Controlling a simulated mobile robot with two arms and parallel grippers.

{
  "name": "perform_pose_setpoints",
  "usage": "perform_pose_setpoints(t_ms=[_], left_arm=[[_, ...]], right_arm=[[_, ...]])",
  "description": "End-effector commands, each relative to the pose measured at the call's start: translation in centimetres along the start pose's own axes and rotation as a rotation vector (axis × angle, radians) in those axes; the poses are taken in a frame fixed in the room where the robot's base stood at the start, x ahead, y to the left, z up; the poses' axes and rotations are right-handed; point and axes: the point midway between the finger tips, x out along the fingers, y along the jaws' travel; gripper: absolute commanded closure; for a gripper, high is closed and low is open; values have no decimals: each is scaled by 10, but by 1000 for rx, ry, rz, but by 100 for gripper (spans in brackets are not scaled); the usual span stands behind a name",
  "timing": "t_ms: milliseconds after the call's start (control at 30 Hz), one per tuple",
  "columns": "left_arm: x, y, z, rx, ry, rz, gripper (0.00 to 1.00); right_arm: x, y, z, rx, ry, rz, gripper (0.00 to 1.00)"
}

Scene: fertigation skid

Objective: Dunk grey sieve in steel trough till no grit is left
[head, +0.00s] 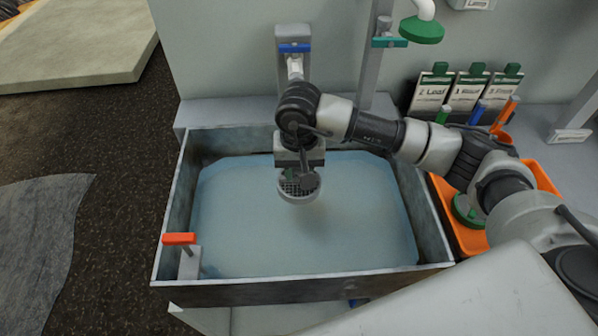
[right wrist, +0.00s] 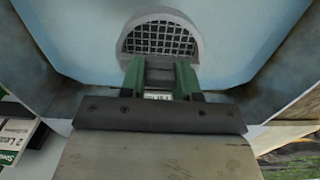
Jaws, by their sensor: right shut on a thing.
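The grey sieve (head: 299,190) is a small round cup with a dark mesh, over the middle of the steel trough (head: 172,215). My right gripper (head: 296,172) is shut on the sieve; its green fingers (right wrist: 160,78) hold the near edge in the right wrist view, where the mesh of the sieve (right wrist: 160,38) faces the camera. The trough holds pale blue water (head: 330,235). The sieve is at or just above the water; I cannot tell which. No grit can be made out on the mesh, but it is small and partly hidden. My left gripper is not in view.
An orange-red handle (head: 179,239) stands at the trough's left front corner. A blue-handled tap (head: 294,48) is behind the trough. An orange tray (head: 467,239) sits to its right, below labelled cards (head: 468,92). A green shower head (head: 422,31) hangs at the back.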

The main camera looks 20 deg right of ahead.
Motion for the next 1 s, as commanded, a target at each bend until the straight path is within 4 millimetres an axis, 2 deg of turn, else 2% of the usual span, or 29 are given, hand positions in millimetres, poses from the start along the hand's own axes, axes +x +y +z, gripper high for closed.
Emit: perform_pose_setpoints(t_ms=[600,1000], left_arm=[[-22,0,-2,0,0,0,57],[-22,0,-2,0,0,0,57]], right_arm=[[-50,0,0,-1,1,0,92],[-53,0,0,0,-1,0,92]])
